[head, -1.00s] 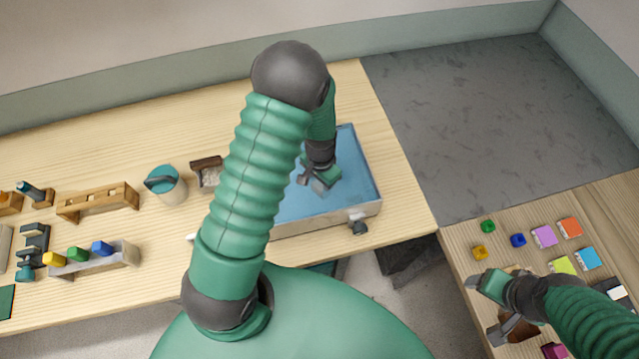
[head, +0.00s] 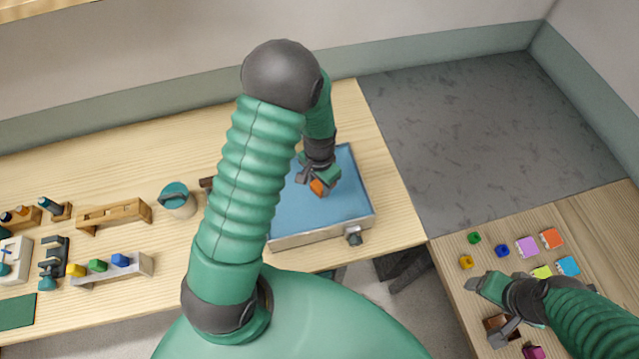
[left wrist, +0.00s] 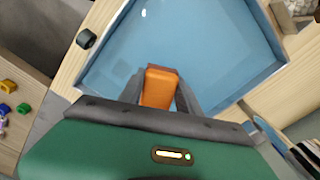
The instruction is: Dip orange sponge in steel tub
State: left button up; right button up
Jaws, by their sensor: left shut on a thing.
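The orange sponge (head: 317,187) is held between the fingertips of my left gripper (head: 316,180). It also shows clearly between the dark fingers in the left wrist view (left wrist: 159,87). The steel tub (head: 318,231) stands near the right end of the table and holds blue water (head: 345,195). The sponge is over the middle of the tub and its orange side shows clear of the water. I cannot tell how far it is above the surface. My arm hides the tub's left part. My right gripper (head: 494,309) is open, with its fingers wide apart above the right-hand table.
A drain tap (head: 354,237) sticks out of the tub's front. Left of it stand a teal-lidded pail (head: 177,202), a wooden rack (head: 113,215) and a block holder (head: 112,271). Small coloured blocks and cards lie on the right-hand table (head: 470,300).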

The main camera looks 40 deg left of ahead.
pick_arm(q)
jog(key=shift+f, duration=0.1)
jog(key=shift+a, duration=0.1)
notch_tip(320, 180, up, 5)
jog(key=p, duration=0.4)
